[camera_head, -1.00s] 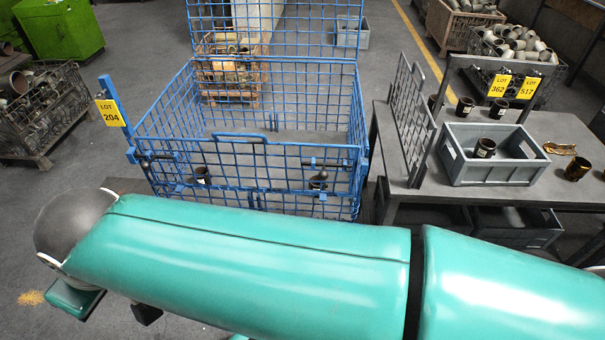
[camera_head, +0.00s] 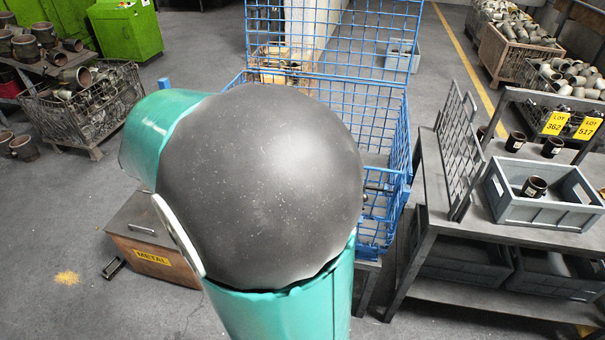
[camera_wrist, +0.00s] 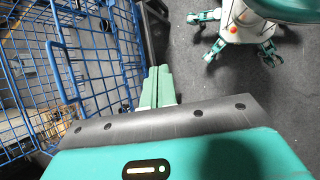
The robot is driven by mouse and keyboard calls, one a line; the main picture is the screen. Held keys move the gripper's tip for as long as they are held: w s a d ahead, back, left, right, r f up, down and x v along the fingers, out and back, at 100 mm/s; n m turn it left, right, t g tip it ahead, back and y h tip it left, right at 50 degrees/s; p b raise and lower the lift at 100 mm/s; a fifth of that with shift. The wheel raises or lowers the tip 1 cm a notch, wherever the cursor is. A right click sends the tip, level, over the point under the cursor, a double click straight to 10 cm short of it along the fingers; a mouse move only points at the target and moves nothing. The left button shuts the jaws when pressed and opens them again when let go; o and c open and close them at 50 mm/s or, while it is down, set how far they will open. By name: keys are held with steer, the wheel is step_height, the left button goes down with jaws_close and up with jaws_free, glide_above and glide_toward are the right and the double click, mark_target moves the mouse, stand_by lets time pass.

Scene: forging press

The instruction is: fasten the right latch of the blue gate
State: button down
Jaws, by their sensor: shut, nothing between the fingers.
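The blue wire cage (camera_head: 400,140) with its gate stands mostly hidden behind my arm in the head view; its back panel and right side show. A dark bar, apparently part of the right latch (camera_head: 378,188), shows at the arm's right edge; its state cannot be told. In the wrist view the blue gate (camera_wrist: 75,110) fills the left, with its U-shaped handle (camera_wrist: 60,72). A small dark latch part (camera_wrist: 106,24) shows near the top. My gripper (camera_wrist: 157,72) has its green fingers together, empty, to the right of the gate and apart from it.
A grey table (camera_head: 440,225) with an upright grille (camera_head: 460,150) and a grey crate (camera_head: 540,215) stands right of the cage. Open floor (camera_head: 60,220) lies left; more shows in the wrist view.

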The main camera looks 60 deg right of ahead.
steer(key=s+d+f+n+g, duration=0.1)
steer(key=s+d+f+g, duration=0.1)
steer(key=d, duration=0.4)
steer(key=s+d+f+n+g+h, duration=0.1)
steer(key=s+d+f+g, duration=0.1)
steer(key=d, duration=0.4)
steer(key=s+d+f+g, duration=0.2)
steer(key=d+f+g, duration=0.1)
steer(key=d+g, duration=0.2)
steer(key=shift+s+d+f+n+g+h, duration=0.2)
steer(key=shift+d+n+g+h, duration=0.2)
steer(key=shift+d, duration=0.6)
steer(key=x, duration=1.4)
steer(key=shift+s+d, duration=0.25)
steer(key=shift+s, duration=0.85)
steer(key=shift+s+d, duration=0.25)
steer(key=shift+s, duration=0.95)
